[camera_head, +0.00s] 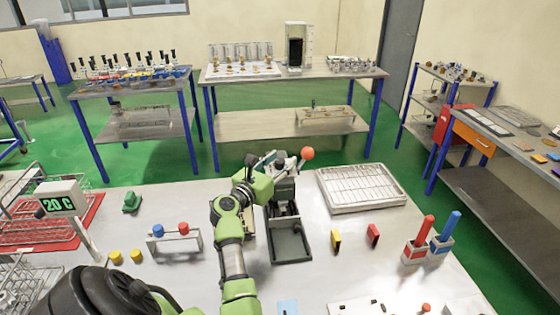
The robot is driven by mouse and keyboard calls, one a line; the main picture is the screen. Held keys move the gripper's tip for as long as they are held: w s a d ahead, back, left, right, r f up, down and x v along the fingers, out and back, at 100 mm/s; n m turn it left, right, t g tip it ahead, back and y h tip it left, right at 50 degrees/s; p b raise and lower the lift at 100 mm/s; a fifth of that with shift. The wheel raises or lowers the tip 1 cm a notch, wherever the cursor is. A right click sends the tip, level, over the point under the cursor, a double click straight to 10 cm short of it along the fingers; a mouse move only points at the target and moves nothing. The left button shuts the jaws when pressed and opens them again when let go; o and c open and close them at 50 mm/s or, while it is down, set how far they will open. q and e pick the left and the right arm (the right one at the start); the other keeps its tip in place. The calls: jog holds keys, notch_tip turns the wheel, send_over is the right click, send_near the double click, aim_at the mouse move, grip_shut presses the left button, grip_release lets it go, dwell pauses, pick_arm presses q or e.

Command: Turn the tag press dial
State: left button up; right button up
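The tag press (287,189) stands at the middle of the near table. It is a dark and pale machine with a red ball (307,153) on a lever at its top right and a grey open tray (289,243) in front. My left gripper (267,161) is at the upper left of the press, by its head. The green arm link and wrist cover part of the press, and I cannot make out the dial. The fingers are small and overlap the press, so I cannot tell if they are open, shut or touching it. My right gripper is not in view.
A white wire-grid tray (362,188) lies right of the press. Yellow (336,240) and red (373,235) blocks stand in front of it. Holders with a red (425,230) and a blue handle (450,225) stand at right. A 20 C display (62,199) and red tray (85,228) are at left.

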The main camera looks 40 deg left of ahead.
pick_arm(q)
grip_shut()
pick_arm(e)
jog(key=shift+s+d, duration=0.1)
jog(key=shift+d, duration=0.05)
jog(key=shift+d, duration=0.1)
